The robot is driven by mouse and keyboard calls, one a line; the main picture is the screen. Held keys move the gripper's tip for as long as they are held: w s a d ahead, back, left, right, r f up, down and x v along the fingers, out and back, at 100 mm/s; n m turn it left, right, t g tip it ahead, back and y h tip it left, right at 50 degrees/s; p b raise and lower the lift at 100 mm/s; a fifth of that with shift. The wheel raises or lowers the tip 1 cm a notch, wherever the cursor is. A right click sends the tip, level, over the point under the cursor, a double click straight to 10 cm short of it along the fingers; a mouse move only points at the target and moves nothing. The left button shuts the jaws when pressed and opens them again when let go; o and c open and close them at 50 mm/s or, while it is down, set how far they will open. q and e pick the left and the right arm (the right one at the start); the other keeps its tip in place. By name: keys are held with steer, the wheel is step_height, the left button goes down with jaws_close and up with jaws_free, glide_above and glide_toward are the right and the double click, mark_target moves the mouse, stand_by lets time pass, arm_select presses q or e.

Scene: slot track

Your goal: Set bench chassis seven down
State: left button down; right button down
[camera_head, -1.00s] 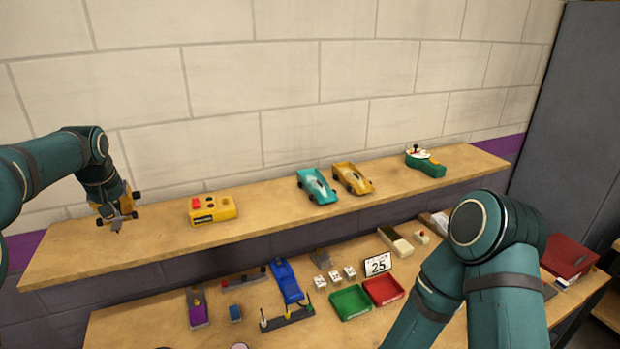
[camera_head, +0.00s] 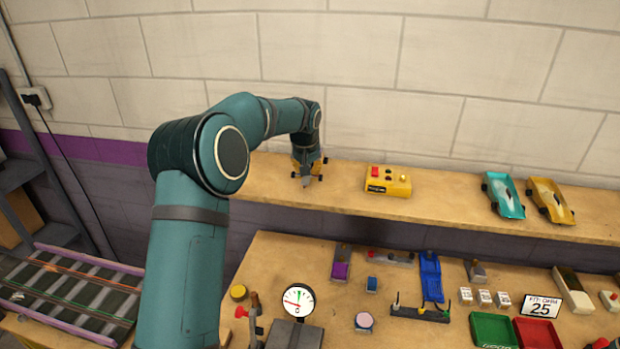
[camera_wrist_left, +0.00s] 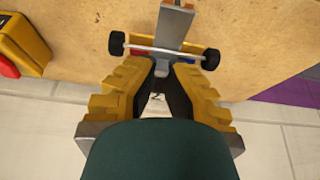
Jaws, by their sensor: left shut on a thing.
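My left gripper (camera_head: 305,170) is over the left end of the upper wooden shelf (camera_head: 440,212), shut on a chassis (camera_wrist_left: 174,28). In the left wrist view the chassis is a narrow grey bar with a thin cross axle and black wheels, and the yellow fingers (camera_wrist_left: 163,80) close around its near end. In the head view the chassis mostly hides behind the gripper; small dark wheels show at its sides. I cannot tell whether it touches the shelf. My right gripper is out of view.
On the shelf, a yellow box with a red button (camera_head: 388,181) stands right of the gripper. A teal car (camera_head: 503,195) and a yellow car (camera_head: 550,200) stand farther right. The bench below holds a gauge (camera_head: 298,300), a blue chassis (camera_head: 431,277) and trays (camera_head: 493,330). The shelf between box and cars is clear.

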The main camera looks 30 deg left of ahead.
mark_target(309, 177)
arm_select(q)
steer(key=shift+f, duration=1.7)
steer(key=shift+f, duration=0.1)
steer(key=shift+f, duration=0.1)
steer(key=c, duration=1.1)
jaws_free()
steer(key=shift+c, duration=0.2)
steer(key=shift+r, duration=0.35)
steer(key=v, duration=1.1)
steer(key=shift+s+r, duration=0.25)
steer(key=shift+r, duration=0.1)
steer(key=shift+f, duration=0.1)
